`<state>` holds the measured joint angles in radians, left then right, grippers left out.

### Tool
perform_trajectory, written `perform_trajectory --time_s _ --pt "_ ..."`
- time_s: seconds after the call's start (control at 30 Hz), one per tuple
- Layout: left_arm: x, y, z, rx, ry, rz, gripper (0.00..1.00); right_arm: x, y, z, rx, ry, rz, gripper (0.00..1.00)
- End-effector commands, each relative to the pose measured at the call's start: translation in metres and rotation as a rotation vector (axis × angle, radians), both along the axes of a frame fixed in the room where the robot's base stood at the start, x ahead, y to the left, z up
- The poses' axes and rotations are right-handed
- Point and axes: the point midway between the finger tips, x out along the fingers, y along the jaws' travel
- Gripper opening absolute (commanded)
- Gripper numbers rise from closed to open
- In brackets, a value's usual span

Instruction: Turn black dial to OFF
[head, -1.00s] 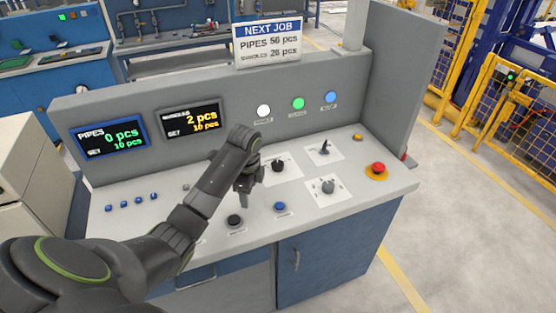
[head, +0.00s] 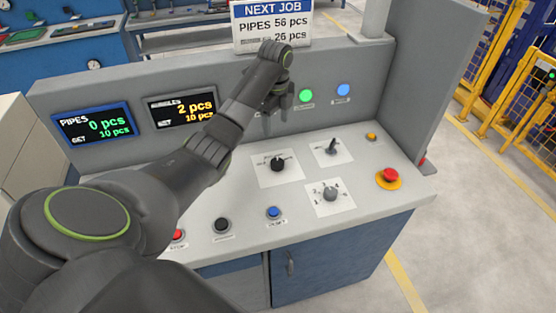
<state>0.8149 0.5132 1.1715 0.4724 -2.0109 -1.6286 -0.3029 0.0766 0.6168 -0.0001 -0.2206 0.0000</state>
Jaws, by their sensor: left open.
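The black dial (head: 278,164) sits on a white label plate (head: 277,178) in the middle of the console's sloped top. The lettering around it is too small to read. My left gripper (head: 285,105) is raised above and behind the dial, in front of the console's upright panel, and is open and empty. It is apart from the dial, which is in full view. My right gripper is not in view.
A grey dial (head: 330,193), a lever switch (head: 333,147), a red emergency button (head: 389,177) and a yellow button (head: 371,136) lie to the right. A black button (head: 222,224), a blue button (head: 273,212) and a red button (head: 178,235) line the front edge.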

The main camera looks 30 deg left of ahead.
Motion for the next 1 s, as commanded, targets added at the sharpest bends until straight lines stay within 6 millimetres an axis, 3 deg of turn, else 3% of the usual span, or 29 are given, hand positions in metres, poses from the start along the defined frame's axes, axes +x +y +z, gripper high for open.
perform_trajectory --time_s 0.03,0.17,0.5,0.77,0.83,1.0 --pt "0.000 0.000 -0.013 0.000 0.000 0.000 0.63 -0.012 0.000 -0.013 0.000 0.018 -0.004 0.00" --pt "0.000 0.000 -0.028 0.000 0.000 0.000 0.63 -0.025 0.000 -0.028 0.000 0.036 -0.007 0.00" --pt "0.000 0.000 -0.066 0.000 -0.001 0.001 0.63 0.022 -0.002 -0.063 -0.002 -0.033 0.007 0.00" --pt "0.000 0.000 -0.104 0.000 0.000 0.000 0.63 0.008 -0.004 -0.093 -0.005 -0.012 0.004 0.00" --pt "0.000 -0.001 -0.111 -0.002 0.003 0.000 0.63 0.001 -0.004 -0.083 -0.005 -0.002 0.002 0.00" --pt "0.000 -0.001 -0.138 -0.001 0.002 0.001 0.63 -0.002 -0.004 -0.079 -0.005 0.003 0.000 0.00"
